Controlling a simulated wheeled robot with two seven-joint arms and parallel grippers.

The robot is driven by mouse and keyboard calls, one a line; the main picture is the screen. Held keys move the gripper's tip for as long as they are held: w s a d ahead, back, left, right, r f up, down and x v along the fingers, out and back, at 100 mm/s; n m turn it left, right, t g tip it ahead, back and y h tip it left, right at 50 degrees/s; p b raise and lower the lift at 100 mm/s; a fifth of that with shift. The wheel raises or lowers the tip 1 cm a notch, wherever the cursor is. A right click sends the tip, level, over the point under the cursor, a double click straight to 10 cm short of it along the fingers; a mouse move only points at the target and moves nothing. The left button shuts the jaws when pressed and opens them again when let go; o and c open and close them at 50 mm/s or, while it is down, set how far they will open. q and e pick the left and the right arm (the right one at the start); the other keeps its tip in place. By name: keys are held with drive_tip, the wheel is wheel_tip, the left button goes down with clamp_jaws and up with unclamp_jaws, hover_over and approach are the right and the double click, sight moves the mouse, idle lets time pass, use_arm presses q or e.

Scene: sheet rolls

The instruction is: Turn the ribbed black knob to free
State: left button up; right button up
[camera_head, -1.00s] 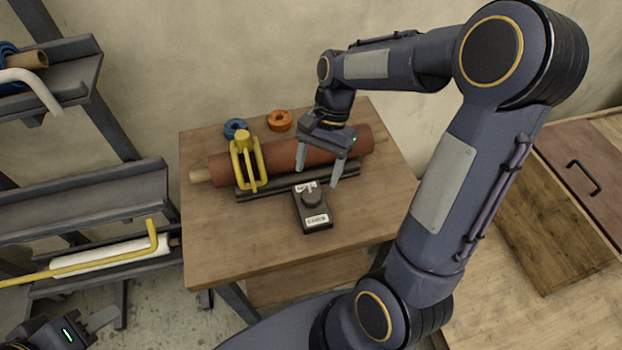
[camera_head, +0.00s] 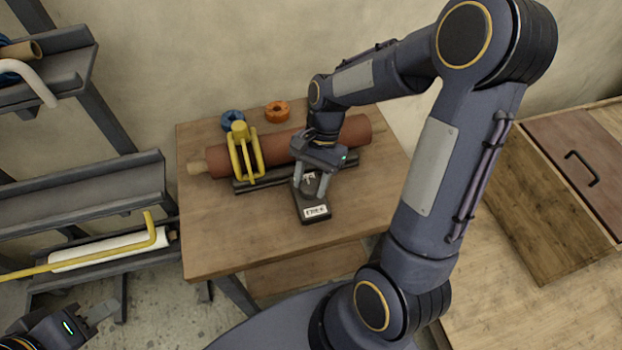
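The black knob (camera_head: 310,186) sits on a small dark box (camera_head: 316,213) with white labels on the wooden table. The front label's text is too small to read surely. My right gripper (camera_head: 310,194) points down over the box, with one finger on each side of the knob. The fingers look apart; whether they touch the knob cannot be told. The gripper's body hides the back of the box and its rear label. My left gripper (camera_head: 100,312) is at the lower left, away from the table, partly cut off by the frame.
A red-brown roll (camera_head: 280,147) lies behind the box in a dark cradle, with a yellow clamp (camera_head: 244,155) over its left part. Blue (camera_head: 232,121) and orange (camera_head: 277,111) tape rolls are behind. A rack (camera_head: 80,195) stands left. The table's front is clear.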

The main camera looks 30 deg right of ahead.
drive_tip(key=shift+c, duration=1)
